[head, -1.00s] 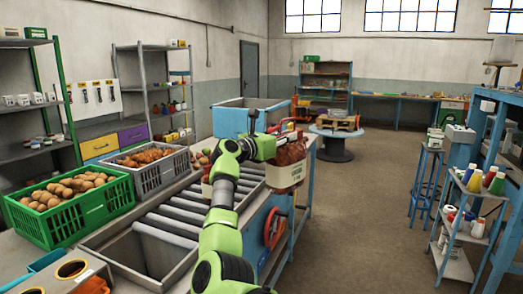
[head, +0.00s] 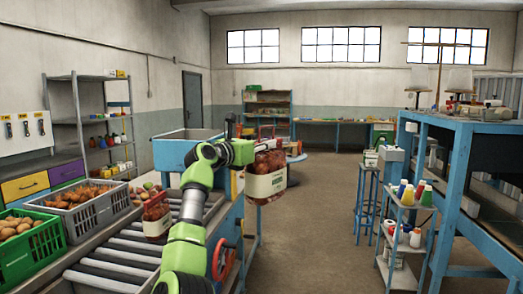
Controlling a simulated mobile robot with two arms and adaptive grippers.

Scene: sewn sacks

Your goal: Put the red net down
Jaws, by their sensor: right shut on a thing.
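The red net (head: 269,162) is a reddish mesh bag with a broad pale label band (head: 265,186) and a red carry handle on top. My right gripper (head: 264,142) is shut on it at the top, and the bag hangs upright in the air beside the conveyor's right edge, over the floor as seen here. A second similar red net (head: 155,210) with a pale label stands on the roller conveyor (head: 128,246), left of my right arm. My left gripper is out of view.
A blue bin (head: 180,152) stands at the conveyor's far end. A green crate of potatoes (head: 40,245) and a grey crate of orange produce (head: 97,215) line the left side. A thread-spool trolley (head: 400,235) and stool (head: 368,190) stand right; floor between is open.

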